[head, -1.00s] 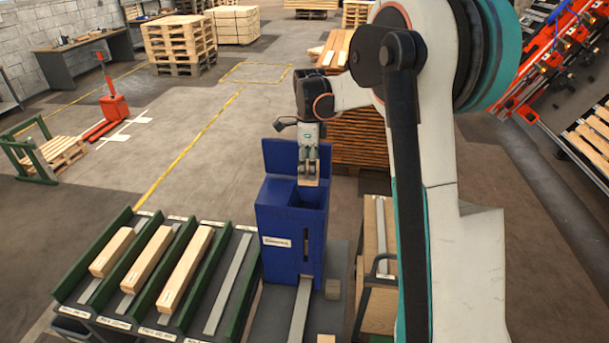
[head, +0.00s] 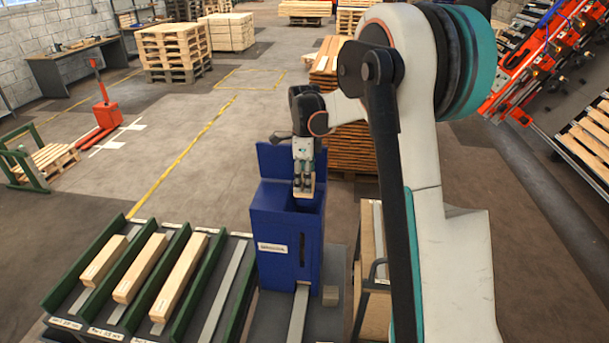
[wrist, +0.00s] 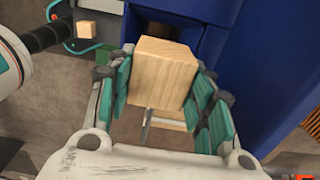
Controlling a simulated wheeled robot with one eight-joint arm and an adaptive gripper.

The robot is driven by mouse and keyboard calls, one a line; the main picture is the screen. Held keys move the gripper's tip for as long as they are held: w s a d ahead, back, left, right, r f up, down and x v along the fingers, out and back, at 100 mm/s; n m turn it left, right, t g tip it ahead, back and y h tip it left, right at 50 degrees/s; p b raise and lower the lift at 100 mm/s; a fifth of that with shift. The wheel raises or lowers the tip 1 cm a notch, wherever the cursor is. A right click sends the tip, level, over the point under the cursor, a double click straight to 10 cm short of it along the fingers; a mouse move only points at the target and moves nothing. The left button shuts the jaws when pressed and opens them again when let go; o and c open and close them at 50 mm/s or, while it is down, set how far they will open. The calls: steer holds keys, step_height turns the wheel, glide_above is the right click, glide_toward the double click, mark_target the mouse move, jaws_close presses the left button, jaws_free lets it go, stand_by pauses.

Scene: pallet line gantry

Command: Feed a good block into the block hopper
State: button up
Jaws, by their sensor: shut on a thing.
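The block hopper (head: 285,240) is a tall blue box with an open top, a raised back plate and a small white label, in the middle of the head view. My gripper (head: 304,186) is just above its opening, pointing down. It is shut on a pale wooden block (wrist: 162,75), which sits between the teal finger pads in the wrist view. The block also shows small below the fingers in the head view (head: 304,194). Blue hopper walls (wrist: 215,45) lie behind and to the right of the block. I cannot tell whether its lower end is inside the opening.
A green-sided rack (head: 230,300) with long wooden pieces (head: 181,275) stands to the left. A stack of planks (head: 350,150) stands behind the hopper. A cart with boards (head: 372,270) is to the right.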

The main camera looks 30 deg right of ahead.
step_height(320, 180, down, 8)
steer(key=b, duration=0.5)
steer(key=shift+r, duration=0.25)
steer(key=shift+f+b, duration=1)
steer(key=shift+b, duration=0.2)
stand_by(2.2)
steer(key=o, duration=1.1)
steer(key=shift+o, duration=0.2)
steer(key=shift+r, duration=0.1)
step_height(320, 180, up, 12)
steer(key=shift+f, duration=0.1)
stand_by(0.5)
